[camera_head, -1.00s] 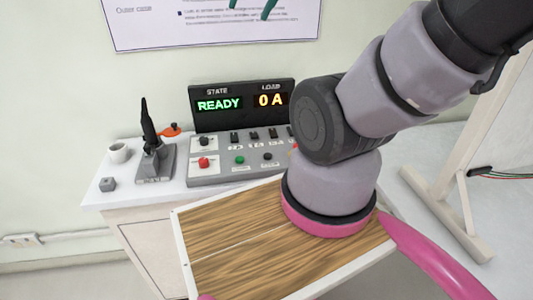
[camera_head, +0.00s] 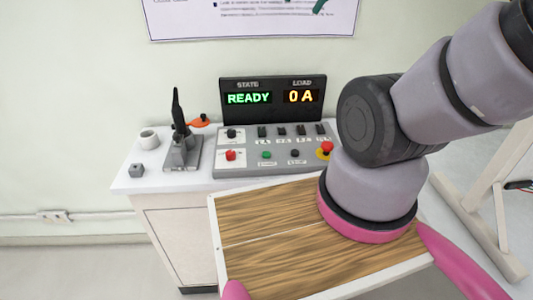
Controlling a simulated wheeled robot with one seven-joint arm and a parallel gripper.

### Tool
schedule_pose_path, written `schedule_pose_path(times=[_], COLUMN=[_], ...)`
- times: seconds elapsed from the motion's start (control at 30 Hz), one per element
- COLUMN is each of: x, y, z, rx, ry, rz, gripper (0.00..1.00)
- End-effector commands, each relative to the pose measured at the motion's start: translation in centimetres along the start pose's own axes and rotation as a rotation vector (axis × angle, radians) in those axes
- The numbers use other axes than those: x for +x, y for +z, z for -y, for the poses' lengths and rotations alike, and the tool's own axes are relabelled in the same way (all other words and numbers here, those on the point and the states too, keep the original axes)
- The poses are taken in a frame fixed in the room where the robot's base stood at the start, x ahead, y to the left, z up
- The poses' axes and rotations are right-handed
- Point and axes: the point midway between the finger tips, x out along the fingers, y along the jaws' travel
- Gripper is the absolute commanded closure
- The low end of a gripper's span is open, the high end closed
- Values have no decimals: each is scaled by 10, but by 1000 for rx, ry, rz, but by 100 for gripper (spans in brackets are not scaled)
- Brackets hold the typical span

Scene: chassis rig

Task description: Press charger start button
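The charger control panel (camera_head: 310,163) is a grey sloped console on a white cabinet, left of my arm in the head view. A green button (camera_head: 266,155) sits in its lower row, between a red control (camera_head: 230,155) and a black button (camera_head: 295,153). The labels are too small to read, so I cannot tell which is marked start. The display (camera_head: 272,101) above reads STATE READY and LOAD 0 A. My arm fills the right side and bends up out of the frame. My gripper is out of view.
A red and yellow mushroom button (camera_head: 325,149) is at the panel's right end, close beside my arm in the picture. A grey stand with a black upright tool (camera_head: 181,150), a white cup (camera_head: 148,139) and a small grey block (camera_head: 136,170) stand left of the panel.

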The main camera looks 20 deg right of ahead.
Motion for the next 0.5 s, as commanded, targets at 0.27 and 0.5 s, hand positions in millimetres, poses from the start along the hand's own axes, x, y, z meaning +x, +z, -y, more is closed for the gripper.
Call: schedule_pose_path(times=[0.27,0.5], x=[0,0], y=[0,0], z=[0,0], rx=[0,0], ry=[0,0], rz=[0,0], gripper=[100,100])
